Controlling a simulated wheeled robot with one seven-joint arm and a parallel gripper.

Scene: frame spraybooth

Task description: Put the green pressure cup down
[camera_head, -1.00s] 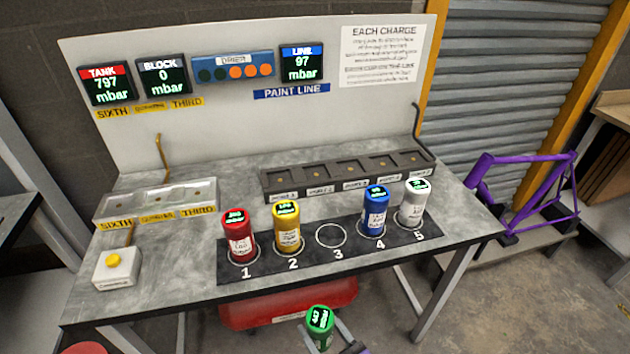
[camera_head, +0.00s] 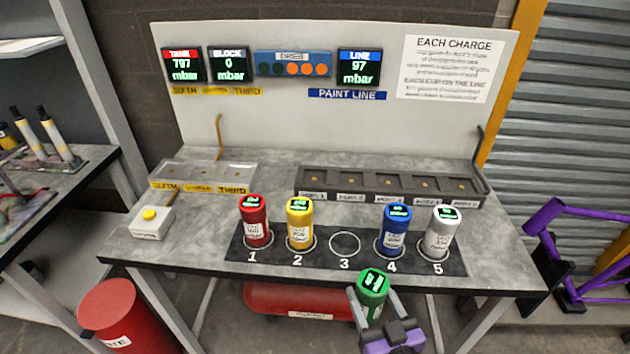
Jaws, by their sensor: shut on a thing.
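The green pressure cup (camera_head: 373,290) is upright, with a lit display on its top. My gripper (camera_head: 380,308) is shut on it at the lower middle right, in front of the bench's front edge. On the dark mat (camera_head: 323,270), the ring at place 3 (camera_head: 345,244) is empty. The red cup (camera_head: 255,222) stands at place 1 and the yellow cup (camera_head: 299,224) at place 2. The blue cup (camera_head: 394,230) stands at place 4 and the white cup (camera_head: 441,233) at place 5.
Behind the mat lies a dark rack (camera_head: 390,186) with several empty slots. At left are a pale three-slot block (camera_head: 202,177) and a box with a yellow button (camera_head: 149,222). A red drum (camera_head: 117,315) stands at front left; a purple frame (camera_head: 575,250) is at right.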

